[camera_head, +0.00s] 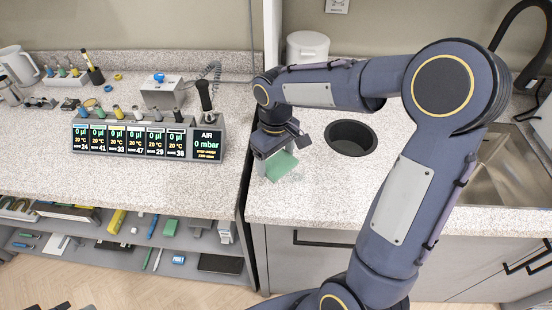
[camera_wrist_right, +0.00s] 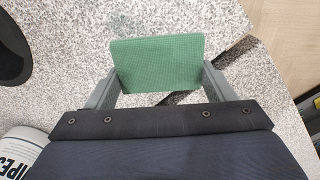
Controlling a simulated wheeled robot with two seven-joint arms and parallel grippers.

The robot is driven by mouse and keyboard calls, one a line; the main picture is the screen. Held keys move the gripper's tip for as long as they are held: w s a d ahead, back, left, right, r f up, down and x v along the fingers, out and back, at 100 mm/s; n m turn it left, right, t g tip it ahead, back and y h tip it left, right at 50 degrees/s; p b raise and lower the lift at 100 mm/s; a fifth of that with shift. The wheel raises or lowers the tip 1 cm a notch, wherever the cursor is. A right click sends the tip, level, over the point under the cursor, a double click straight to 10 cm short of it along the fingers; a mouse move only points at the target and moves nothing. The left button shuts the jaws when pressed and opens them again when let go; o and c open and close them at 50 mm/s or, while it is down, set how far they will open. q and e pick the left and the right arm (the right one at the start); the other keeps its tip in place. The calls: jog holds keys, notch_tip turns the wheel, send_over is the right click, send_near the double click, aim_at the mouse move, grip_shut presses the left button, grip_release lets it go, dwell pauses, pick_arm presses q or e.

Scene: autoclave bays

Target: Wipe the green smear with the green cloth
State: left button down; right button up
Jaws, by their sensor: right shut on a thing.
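The green cloth (camera_head: 282,166) is held by my right gripper (camera_head: 272,152) over the speckled counter, near its left front corner. In the right wrist view the cloth (camera_wrist_right: 158,62) spans between the two fingers of my right gripper (camera_wrist_right: 160,84), which are shut on it. The cloth is low over the counter, and I cannot tell whether it touches.
A dark round opening (camera_head: 351,137) lies right of the cloth, with a sink (camera_head: 487,180) farther right. A white canister (camera_head: 307,47) stands behind. A gap separates this counter from the left one, which bears a display unit (camera_head: 148,138). A wipes tub (camera_wrist_right: 22,150) shows in the wrist view.

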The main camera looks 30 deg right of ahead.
aim_at(277, 160)
jog(key=shift+r+p, duration=1)
jog(key=shift+r, duration=0.55)
jog(key=shift+d, duration=0.1)
